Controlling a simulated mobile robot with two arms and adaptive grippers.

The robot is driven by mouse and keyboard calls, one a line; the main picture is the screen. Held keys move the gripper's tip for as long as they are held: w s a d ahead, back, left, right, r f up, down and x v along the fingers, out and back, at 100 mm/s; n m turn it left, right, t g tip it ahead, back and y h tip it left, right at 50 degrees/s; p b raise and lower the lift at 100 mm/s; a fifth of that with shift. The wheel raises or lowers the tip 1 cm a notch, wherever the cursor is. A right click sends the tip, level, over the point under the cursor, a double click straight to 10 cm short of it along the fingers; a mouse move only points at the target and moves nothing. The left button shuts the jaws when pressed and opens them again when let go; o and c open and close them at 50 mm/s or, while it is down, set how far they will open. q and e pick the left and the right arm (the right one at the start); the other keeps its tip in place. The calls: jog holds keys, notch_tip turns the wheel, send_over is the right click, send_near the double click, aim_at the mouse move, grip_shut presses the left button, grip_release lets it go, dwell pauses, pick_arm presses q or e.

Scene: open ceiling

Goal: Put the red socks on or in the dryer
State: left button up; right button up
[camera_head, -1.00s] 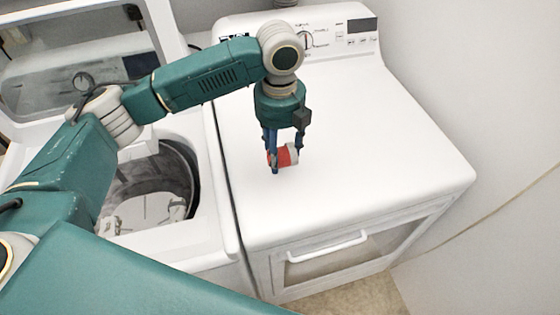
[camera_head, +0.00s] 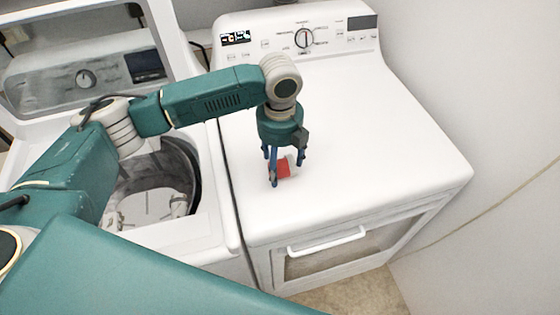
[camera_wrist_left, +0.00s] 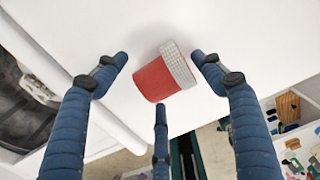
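The red socks, a short red roll with a whitish textured end (camera_head: 283,170), are at the white top of the dryer (camera_head: 370,130), near its left side. In the left wrist view the socks (camera_wrist_left: 158,80) appear to lie on the white surface. My left gripper (camera_head: 284,166) is above the dryer top, pointing down, with its blue fingers spread around the socks. In the left wrist view gaps show between the fingers and the roll, so the gripper is open. My right gripper is not in view.
An open washer with a dark round drum (camera_head: 155,185) stands left of the dryer, its lid raised. The dryer's control panel (camera_head: 300,38) rises at the back. A wall is close on the right. The rest of the dryer top is clear.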

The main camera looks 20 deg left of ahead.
aim_at(280, 162)
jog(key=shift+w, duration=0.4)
pick_arm(q)
jog(key=shift+w+r, duration=0.1)
jog(key=shift+r, duration=0.45)
notch_tip(280, 162, up, 11)
jog(key=b, duration=0.3)
jog(key=shift+r, duration=0.15)
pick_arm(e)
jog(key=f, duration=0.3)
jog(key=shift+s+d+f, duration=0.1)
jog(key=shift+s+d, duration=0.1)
